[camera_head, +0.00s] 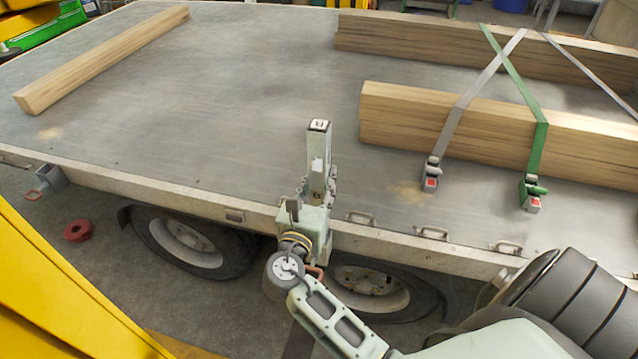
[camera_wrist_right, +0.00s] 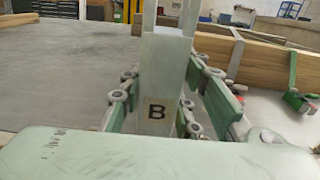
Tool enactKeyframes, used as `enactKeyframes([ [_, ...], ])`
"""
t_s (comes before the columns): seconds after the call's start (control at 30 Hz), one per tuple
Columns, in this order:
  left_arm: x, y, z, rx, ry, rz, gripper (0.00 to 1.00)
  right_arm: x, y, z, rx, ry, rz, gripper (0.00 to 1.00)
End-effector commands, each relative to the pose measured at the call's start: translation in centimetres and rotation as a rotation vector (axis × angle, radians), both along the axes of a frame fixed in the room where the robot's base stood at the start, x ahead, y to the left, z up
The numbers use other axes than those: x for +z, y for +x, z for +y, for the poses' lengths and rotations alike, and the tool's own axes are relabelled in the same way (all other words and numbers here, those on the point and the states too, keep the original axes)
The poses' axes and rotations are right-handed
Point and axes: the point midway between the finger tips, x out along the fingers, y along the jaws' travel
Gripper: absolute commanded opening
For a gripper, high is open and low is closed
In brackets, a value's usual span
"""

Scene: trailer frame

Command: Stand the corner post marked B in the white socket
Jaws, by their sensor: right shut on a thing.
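The pale grey-green corner post (camera_head: 319,145) stands about upright at the near side of the trailer bed. A dark letter B shows on its face in the right wrist view (camera_wrist_right: 160,90). My right gripper (camera_head: 317,188) is shut on the post, with its fingers on both sides of it. The lower end of the post is hidden behind the gripper, so I cannot tell what is under it. I cannot make out a white socket for certain in either view. My left gripper is not in view.
The grey trailer bed (camera_head: 215,110) is clear in the middle. A loose beam (camera_head: 105,58) lies at the far left. Strapped timber (camera_head: 405,118) lies at the right. A grey bracket (camera_head: 52,178) sits at the near left edge. A red ring (camera_head: 77,231) lies on the floor.

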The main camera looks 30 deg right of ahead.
Motion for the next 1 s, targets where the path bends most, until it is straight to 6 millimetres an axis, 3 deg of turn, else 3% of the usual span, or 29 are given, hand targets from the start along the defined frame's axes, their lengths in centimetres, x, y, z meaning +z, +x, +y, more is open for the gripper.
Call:
enactKeyframes([
  [0.07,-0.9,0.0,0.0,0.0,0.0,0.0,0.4,-0.6,0.0,0.0,0.0,-0.002,-0.003,0.0],
  [0.6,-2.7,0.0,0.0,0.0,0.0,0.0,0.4,-4.1,0.1,0.0,0.001,-0.003,-0.003,0.0],
  [1.0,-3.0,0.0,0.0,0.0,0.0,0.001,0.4,-4.8,0.0,0.0,0.001,-0.002,-0.004,0.0],
])
